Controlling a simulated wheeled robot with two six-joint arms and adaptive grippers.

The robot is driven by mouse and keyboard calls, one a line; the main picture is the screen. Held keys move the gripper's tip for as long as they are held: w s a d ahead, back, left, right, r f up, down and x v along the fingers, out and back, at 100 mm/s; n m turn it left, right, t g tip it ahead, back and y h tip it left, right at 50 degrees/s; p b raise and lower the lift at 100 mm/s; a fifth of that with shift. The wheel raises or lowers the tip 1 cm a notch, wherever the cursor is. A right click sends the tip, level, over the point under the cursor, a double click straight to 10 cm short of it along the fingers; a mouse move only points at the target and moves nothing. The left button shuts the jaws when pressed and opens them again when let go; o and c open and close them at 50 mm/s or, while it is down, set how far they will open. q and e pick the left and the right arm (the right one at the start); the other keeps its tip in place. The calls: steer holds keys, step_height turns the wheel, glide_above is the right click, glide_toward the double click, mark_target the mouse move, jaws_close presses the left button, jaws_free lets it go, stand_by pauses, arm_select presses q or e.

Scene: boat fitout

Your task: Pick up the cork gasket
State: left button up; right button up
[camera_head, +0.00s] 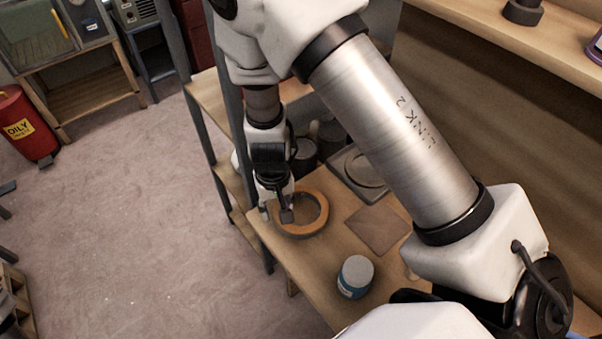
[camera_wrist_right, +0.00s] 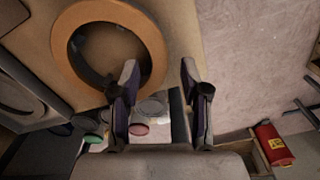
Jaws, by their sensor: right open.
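The cork gasket (camera_head: 323,215) is a flat orange-brown ring on the wooden shelf, close to its left edge. In the right wrist view the ring (camera_wrist_right: 88,14) fills the upper left, with a dark round opening. My right gripper (camera_head: 276,212) is at the ring's left side in the head view. In the wrist view its two fingers (camera_wrist_right: 160,95) are apart with nothing held. The left finger overlaps the ring's lower right part and the right finger is outside it. I cannot tell whether they touch it. My left gripper is not in view.
On the wooden shelf (camera_head: 318,279) are a brown square sheet (camera_head: 376,229), a blue jar with a grey lid (camera_head: 357,275), dark cans (camera_head: 304,160) and a grey tray (camera_head: 352,166). A dark shelf post (camera_head: 232,105) stands close to my right arm. The floor left is open.

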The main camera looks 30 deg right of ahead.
steer(key=shift+w+d+f, duration=0.1)
steer(key=shift+f, duration=0.45)
steer(key=shift+w+d+f, duration=0.1)
steer(key=shift+f, duration=0.4)
steer(key=shift+s+a+r, duration=0.15)
steer(key=shift+r, duration=0.05)
steer(key=shift+c, duration=0.8)
jaws_close()
step_height(320, 180, up, 10)
steer(key=p, duration=0.2)
steer(key=shift+f, duration=0.1)
